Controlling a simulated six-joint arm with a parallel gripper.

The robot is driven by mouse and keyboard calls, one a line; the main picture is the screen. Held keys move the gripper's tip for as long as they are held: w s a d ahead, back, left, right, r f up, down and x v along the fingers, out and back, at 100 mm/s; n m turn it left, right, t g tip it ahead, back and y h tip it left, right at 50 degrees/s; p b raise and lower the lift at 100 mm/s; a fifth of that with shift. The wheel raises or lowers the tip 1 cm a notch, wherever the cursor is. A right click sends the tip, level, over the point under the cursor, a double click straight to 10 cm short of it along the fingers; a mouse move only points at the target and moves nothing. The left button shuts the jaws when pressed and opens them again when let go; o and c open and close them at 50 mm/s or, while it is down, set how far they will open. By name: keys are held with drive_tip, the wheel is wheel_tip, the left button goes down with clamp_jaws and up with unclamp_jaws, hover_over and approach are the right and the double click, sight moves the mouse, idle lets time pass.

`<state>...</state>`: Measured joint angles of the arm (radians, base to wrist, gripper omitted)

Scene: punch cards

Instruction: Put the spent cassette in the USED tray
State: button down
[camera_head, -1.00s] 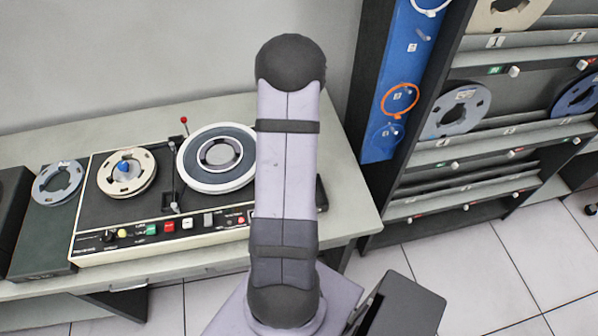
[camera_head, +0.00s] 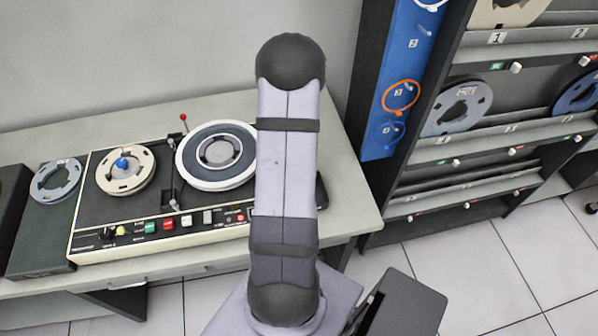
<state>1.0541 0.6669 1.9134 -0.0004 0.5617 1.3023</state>
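No cassette can be made out in this view, and no tray marked USED can be read. My gripper is not in view. My own arm link stands upright across the middle and hides part of the desk and the right end of the tape deck (camera_head: 92,220). A cream reel (camera_head: 123,186) with a blue hub knob sits on the left of the deck. A larger dark reel with a white rim (camera_head: 192,160) sits on its right.
The grey desk (camera_head: 60,148) runs along the wall. A grey reel (camera_head: 42,182) lies on a dark box (camera_head: 35,235) at left. A reel rack (camera_head: 470,145) and blue panel (camera_head: 392,60) with rings stand at right. The tiled floor (camera_head: 460,250) is clear between.

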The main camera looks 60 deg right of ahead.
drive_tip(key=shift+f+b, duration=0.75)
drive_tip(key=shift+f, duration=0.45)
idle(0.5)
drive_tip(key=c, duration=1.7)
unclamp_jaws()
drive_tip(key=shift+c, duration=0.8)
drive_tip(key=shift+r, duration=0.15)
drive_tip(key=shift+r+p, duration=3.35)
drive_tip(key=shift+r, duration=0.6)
